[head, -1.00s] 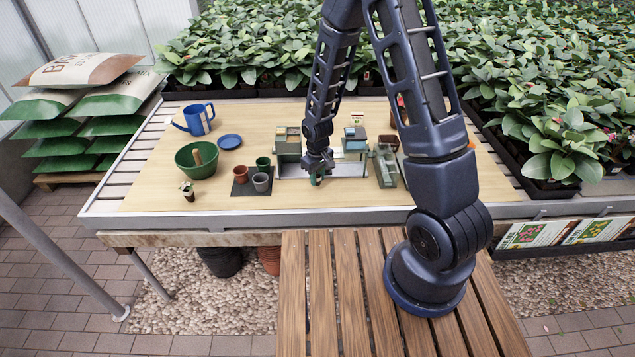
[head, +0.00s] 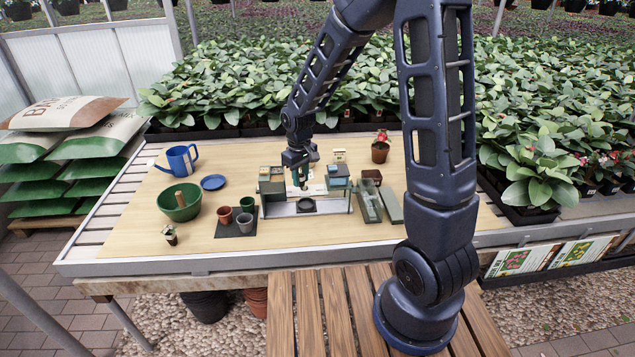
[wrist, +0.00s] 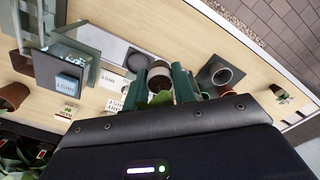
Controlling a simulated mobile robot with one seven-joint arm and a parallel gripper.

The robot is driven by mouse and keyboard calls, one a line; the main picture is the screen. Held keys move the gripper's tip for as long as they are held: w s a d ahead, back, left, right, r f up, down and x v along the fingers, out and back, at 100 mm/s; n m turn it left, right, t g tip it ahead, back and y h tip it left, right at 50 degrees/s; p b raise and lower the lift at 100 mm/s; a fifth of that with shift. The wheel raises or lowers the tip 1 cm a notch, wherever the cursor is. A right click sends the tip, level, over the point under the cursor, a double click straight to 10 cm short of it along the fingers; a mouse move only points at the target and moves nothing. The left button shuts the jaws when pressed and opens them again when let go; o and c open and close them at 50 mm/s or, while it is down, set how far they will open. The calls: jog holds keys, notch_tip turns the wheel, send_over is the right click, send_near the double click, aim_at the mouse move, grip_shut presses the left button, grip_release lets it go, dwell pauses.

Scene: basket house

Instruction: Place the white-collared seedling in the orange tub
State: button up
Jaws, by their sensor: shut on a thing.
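My gripper (head: 301,184) is shut on a small seedling (wrist: 160,72) above the grey potting stand (head: 330,208). In the wrist view the seedling sits between the two green fingers, with a pale band around its dark round body and green leaves near my palm. In the head view it is mostly hidden by the fingers. An orange-brown tub (head: 224,215) stands on a dark mat (head: 236,232), left of my gripper, with a green pot (head: 247,204) and a grey pot (head: 244,222). Another small potted seedling (head: 171,236) stands at the table's front left.
A green bowl (head: 181,206) with a wooden handle in it, a blue watering can (head: 181,159) and a blue saucer (head: 213,182) stand at the left. Grey trays (head: 369,207) lie right of the stand. A flowering pot (head: 380,151) is behind.

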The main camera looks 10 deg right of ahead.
aim_at(301, 175)
jog(key=shift+r, duration=0.75)
notch_tip(301, 175, up, 5)
jog(key=shift+w+d+f, duration=0.1)
jog(key=shift+w+d, duration=0.05)
jog(key=w+d+m, duration=0.4)
jog(key=w+d, duration=0.5)
jog(key=d, duration=0.3)
jog(key=w+d+m, duration=0.5)
jog(key=w+d, duration=0.4)
jog(key=d, duration=0.2)
jog(key=w+d+m, duration=0.2)
jog(key=d+m, duration=0.6)
jog(key=d, duration=2.7)
notch_tip(301, 175, down, 20)
jog(key=shift+s+a+f, duration=0.15)
jog(key=shift+f, duration=2.5)
jog(key=shift+f, duration=0.1)
